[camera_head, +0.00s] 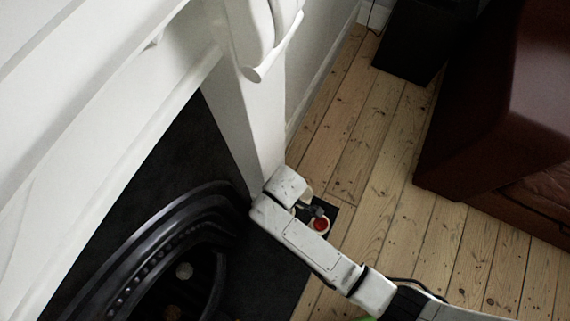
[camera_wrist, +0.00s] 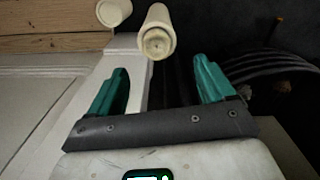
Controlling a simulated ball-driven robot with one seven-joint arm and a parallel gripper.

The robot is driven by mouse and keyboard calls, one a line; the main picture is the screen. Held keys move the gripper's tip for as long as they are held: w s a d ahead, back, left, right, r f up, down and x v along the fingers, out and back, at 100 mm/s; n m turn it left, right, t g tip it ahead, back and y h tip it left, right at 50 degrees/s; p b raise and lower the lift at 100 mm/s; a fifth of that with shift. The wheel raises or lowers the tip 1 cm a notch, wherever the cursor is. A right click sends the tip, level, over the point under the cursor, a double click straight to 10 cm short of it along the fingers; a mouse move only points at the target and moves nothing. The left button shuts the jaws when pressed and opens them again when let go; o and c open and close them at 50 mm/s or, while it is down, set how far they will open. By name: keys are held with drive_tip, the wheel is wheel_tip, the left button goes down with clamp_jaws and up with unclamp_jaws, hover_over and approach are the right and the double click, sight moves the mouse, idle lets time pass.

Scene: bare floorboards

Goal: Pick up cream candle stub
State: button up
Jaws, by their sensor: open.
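In the wrist view a cream cylinder (camera_wrist: 157,30), which looks like the candle stub, has its near end with a small dark centre facing the camera. It lies just beyond the gap between the teal fingertips of my gripper (camera_wrist: 160,70). The fingers are spread apart with nothing between them. A second cream cylinder (camera_wrist: 113,11) is to its left, partly cut off by the top edge; I cannot tell what it is. In the head view my arm hides most of the gripper, and I cannot make out the stub for certain.
A white fire surround (camera_head: 245,125) and black arched grate (camera_head: 165,245) stand left of my arm, over a dark hearth (camera_head: 272,275). A small red round thing (camera_head: 320,224) shows beside my arm. A dark red sofa (camera_head: 500,125) is at right; floorboards (camera_head: 385,190) between are clear.

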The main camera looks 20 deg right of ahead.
drive_tip(key=f+b, duration=0.1)
drive_tip(key=f, duration=0.2)
drive_tip(key=f+b, duration=0.1)
drive_tip(key=f, duration=0.2)
drive_tip(key=w+f+b, duration=0.1)
drive_tip(key=f, duration=0.2)
drive_tip(key=shift+f, duration=0.25)
drive_tip(key=shift+s, duration=0.1)
drive_tip(key=shift+c, duration=0.2)
drive_tip(key=c, duration=1.1)
drive_tip(key=shift+r, duration=0.15)
